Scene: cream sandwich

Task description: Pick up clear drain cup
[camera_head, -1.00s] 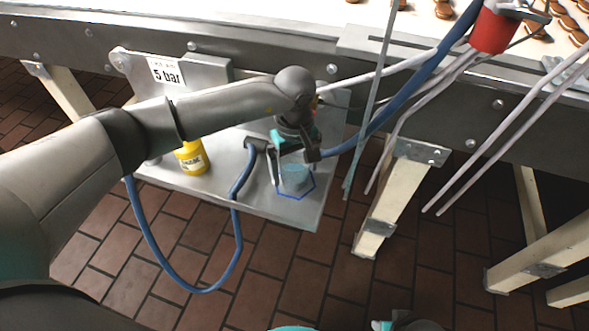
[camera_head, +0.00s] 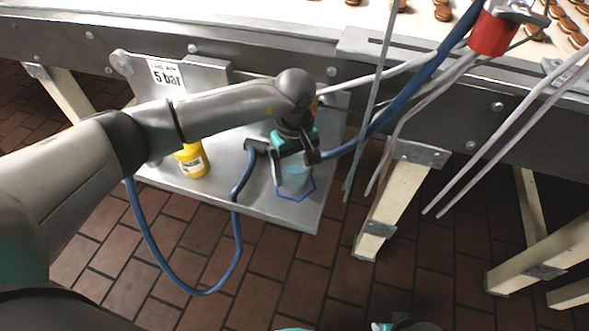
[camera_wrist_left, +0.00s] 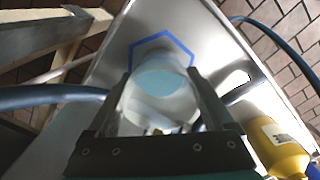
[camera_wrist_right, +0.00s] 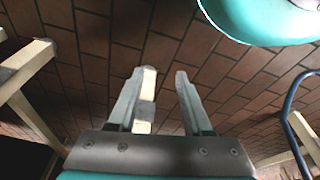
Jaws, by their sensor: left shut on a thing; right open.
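The clear drain cup (camera_head: 294,182) stands on the metal shelf inside a blue hexagon outline (camera_head: 309,191). It looks transparent with a pale blue tint. In the left wrist view the cup (camera_wrist_left: 160,82) sits between the fingers. My left gripper (camera_head: 296,160) reaches down from above and is shut on the cup; in the left wrist view its fingers (camera_wrist_left: 160,88) press on both sides. The cup's upper part is hidden by the gripper in the head view. My right gripper (camera_wrist_right: 156,90) is open and empty, over the brick floor.
A yellow bottle (camera_head: 192,160) stands on the shelf (camera_head: 262,209) left of the cup. Blue hoses (camera_head: 237,250) loop below the shelf and run up to the right. Thin grey rods (camera_head: 369,95) hang right of the gripper. A wooden leg (camera_head: 392,200) stands right of the shelf.

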